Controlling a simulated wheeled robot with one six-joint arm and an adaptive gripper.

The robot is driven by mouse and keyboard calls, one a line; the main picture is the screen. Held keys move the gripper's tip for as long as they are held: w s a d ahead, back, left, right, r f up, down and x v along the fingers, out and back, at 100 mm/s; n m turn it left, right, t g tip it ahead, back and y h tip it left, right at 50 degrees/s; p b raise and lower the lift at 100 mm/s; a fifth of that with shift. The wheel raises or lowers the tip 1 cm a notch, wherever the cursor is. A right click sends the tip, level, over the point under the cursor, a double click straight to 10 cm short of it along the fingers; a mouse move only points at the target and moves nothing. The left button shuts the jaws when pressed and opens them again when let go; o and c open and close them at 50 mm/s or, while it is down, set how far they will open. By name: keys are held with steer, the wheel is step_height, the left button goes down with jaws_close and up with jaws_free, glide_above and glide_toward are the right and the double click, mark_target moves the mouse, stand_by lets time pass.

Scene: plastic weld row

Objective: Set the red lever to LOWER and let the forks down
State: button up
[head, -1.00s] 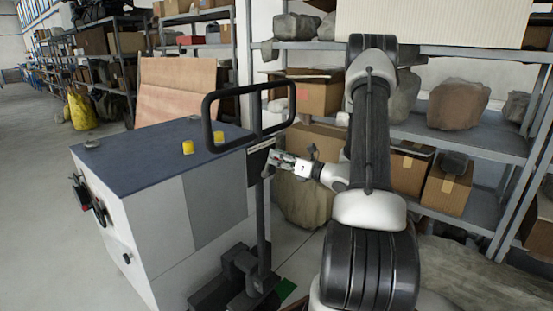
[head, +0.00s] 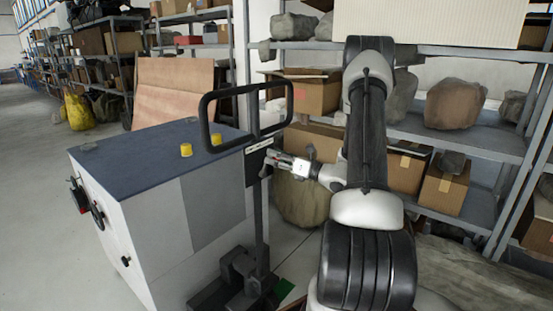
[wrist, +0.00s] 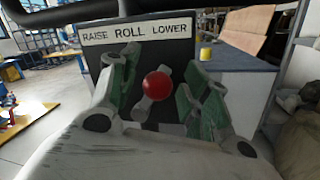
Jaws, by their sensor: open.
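In the wrist view, the red lever (wrist: 157,86) has a round red knob on a short grey arm. It stands in front of a dark control plate (wrist: 128,86). In the head view, my gripper (head: 267,165) is at the plate below the black loop handle (head: 247,116). The forks are not clearly visible.
A grey cabinet (head: 165,230) with a dark blue top (head: 150,158) stands left of the handle post (head: 262,225). Yellow caps (head: 186,150) sit on it. Shelves with boxes and rocks (head: 455,104) stand behind my arm. Open floor (head: 40,200) lies to the left.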

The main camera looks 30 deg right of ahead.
steer(key=v, duration=1.2)
